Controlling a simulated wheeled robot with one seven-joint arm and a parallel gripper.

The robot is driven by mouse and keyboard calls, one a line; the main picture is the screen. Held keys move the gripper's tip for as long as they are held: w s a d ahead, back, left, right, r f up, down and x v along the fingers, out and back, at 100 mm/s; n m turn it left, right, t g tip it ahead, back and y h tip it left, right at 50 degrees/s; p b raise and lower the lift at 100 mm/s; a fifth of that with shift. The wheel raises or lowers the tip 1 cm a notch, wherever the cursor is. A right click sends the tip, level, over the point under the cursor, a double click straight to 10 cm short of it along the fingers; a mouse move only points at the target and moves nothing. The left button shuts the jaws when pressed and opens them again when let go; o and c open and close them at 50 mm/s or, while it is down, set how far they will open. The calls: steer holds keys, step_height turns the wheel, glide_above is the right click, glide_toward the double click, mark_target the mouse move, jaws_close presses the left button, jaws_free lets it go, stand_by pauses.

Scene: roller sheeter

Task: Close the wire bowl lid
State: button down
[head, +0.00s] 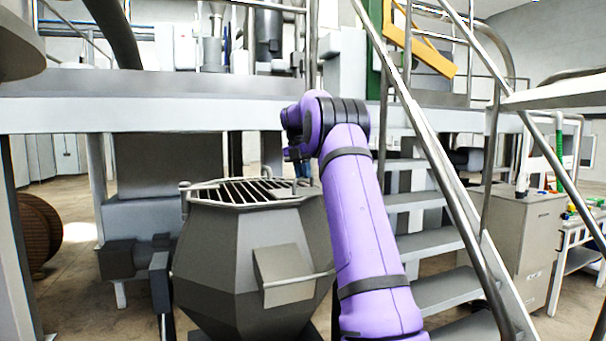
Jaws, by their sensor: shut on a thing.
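The wire bowl lid (240,190) is a light metal ring with dark parallel bars, over the mouth of the faceted grey mixing bowl (247,258). It looks flat or nearly so; I cannot tell whether its rim touches the bowl all round. My gripper (299,155) is at the right far side of the bowl, at the end of my purple arm. It is shut, seemingly on the lid's right edge, but my wrist and the small view hide the fingertips and the exact grip.
A metal staircase (425,240) with rails rises just right of my arm. A raised platform (150,112) crosses behind the bowl. A grey cabinet (530,245) stands at the right, and a brown spool (38,232) at the left. Floor shows left of the bowl.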

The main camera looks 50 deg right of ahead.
steer(key=c, duration=1.1)
jaws_free()
steer(key=shift+w+d, duration=0.1)
steer(key=shift+d, duration=0.1)
steer(key=r, duration=0.2)
steer(key=w+r, duration=0.1)
steer(key=r, duration=0.4)
steer(key=shift+w+a+r, duration=0.15)
steer(key=shift+w+a, duration=0.05)
steer(key=shift+a, duration=0.1)
